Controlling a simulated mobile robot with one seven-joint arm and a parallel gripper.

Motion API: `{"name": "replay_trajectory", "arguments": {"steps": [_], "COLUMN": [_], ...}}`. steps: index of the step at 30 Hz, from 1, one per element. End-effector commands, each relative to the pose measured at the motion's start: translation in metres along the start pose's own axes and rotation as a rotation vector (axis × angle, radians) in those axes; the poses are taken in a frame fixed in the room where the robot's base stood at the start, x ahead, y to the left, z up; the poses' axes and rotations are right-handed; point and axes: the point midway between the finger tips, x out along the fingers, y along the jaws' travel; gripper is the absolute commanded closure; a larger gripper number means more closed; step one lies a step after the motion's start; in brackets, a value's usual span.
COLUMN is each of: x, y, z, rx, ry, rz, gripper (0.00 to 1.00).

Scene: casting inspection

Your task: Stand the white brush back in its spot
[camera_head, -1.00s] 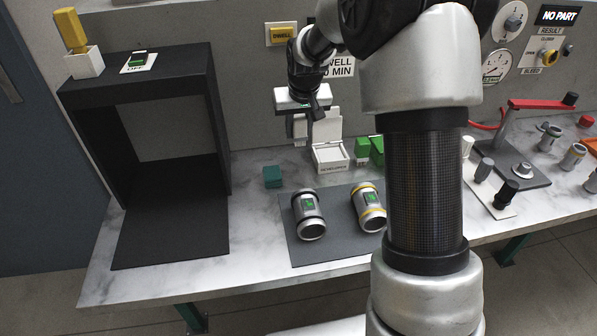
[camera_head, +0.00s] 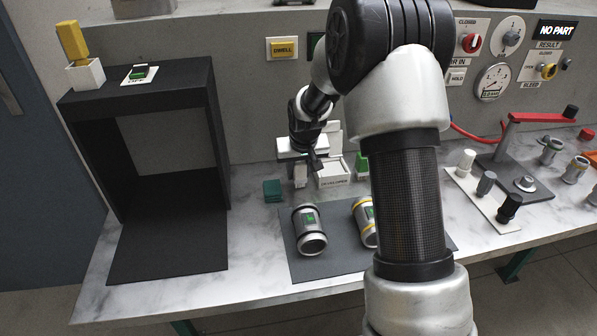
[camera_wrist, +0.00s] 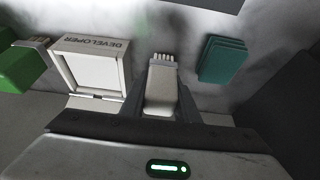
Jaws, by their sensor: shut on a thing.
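The white brush (camera_wrist: 162,88) is between the fingers of my gripper (camera_wrist: 163,108) in the wrist view, with its pale bristles pointing away from the palm. In the head view my gripper (camera_head: 301,160) points down, and the brush (camera_head: 300,178) hangs low at the back of the bench. It is between the teal block stack (camera_head: 272,190) and the open white developer box (camera_head: 333,178). I cannot tell whether the brush touches the bench. No marked spot for it is clearly visible.
In the wrist view the developer box (camera_wrist: 92,72) is left of the brush, with a green object (camera_wrist: 18,68) beyond it. The teal stack (camera_wrist: 222,60) is at right. A black booth (camera_head: 140,90) is left.

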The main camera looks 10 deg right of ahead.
Motion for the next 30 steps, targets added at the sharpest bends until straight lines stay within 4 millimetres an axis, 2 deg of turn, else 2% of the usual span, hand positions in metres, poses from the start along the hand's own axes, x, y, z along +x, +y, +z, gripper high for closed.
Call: {"name": "replay_trajectory", "arguments": {"steps": [7,8,10,11,22,26,30], "x": [0.005,0.004,0.003,0.003,-0.001,-0.020,-0.053], "y": [0.000,0.000,0.000,0.000,0.000,0.000,0.000], "z": [0.002,0.001,0.001,0.002,0.001,0.000,0.002], "rx": [0.000,0.000,0.000,0.000,-0.001,0.000,-0.001], "ry": [0.000,0.000,0.000,0.000,0.001,0.003,0.004], "rz": [0.000,0.000,0.000,0.000,0.000,0.000,0.000], "gripper": [0.95,0.67,0.55,0.53,0.53,0.53,0.53]}}
